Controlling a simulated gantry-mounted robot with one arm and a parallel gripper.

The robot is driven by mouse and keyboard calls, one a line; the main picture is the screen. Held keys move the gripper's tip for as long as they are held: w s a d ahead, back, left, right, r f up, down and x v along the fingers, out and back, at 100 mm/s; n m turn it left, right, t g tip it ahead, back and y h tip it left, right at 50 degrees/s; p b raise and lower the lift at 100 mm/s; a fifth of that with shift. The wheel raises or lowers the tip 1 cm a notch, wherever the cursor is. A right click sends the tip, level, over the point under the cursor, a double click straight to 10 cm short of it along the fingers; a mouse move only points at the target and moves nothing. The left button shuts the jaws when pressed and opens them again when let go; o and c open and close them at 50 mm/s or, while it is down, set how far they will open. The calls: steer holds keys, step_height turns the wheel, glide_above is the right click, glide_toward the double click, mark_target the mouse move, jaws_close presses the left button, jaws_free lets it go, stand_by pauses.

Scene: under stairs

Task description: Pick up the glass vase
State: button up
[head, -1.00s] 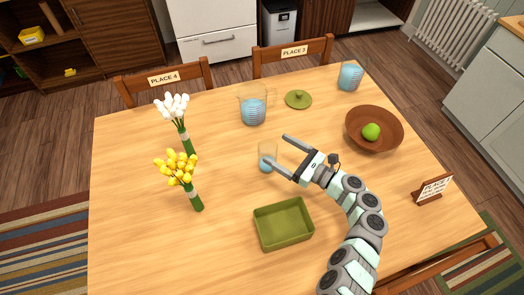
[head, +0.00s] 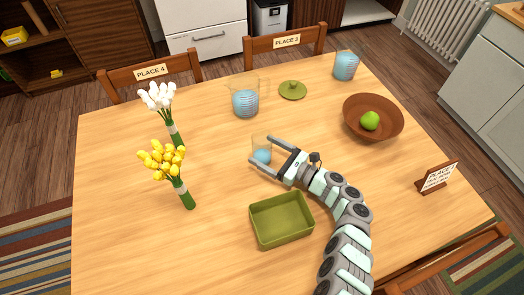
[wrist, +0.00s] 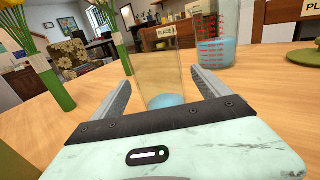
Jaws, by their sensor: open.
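The glass vase (head: 262,154) is a small clear vessel with something blue in its bottom, standing upright on the wooden table (head: 120,225). In the wrist view the vase (wrist: 162,75) rises between my two fingers, its base partly hidden behind my gripper's body. My gripper (head: 262,149) is open, low over the table, with one finger on either side of the vase. In the wrist view my gripper (wrist: 160,84) shows gaps between the fingers and the glass. I cannot tell whether either finger touches it.
A measuring jug (head: 246,103) and a green lid (head: 292,90) stand behind the vase. Yellow flowers (head: 163,158) and white flowers (head: 159,97) are left. A green tray (head: 281,222) is in front; a brown bowl (head: 372,117) with a green apple (head: 370,121) is right.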

steer(key=b+x, duration=0.1)
steer(key=x, duration=0.3)
steer(key=shift+w+a, duration=0.1)
steer(key=shift+a, duration=0.1)
steer(key=shift+d, duration=0.1)
steer(key=shift+c, duration=0.4)
steer(key=c, duration=1.7)
steer(key=shift+r, duration=0.1)
step_height(320, 180, up, 16)
steer(key=p, duration=0.8)
steer(key=shift+r+p, duration=0.1)
steer(key=shift+p, duration=0.3)
steer(key=shift+r+p, duration=0.45)
steer(key=shift+r, duration=1.25)
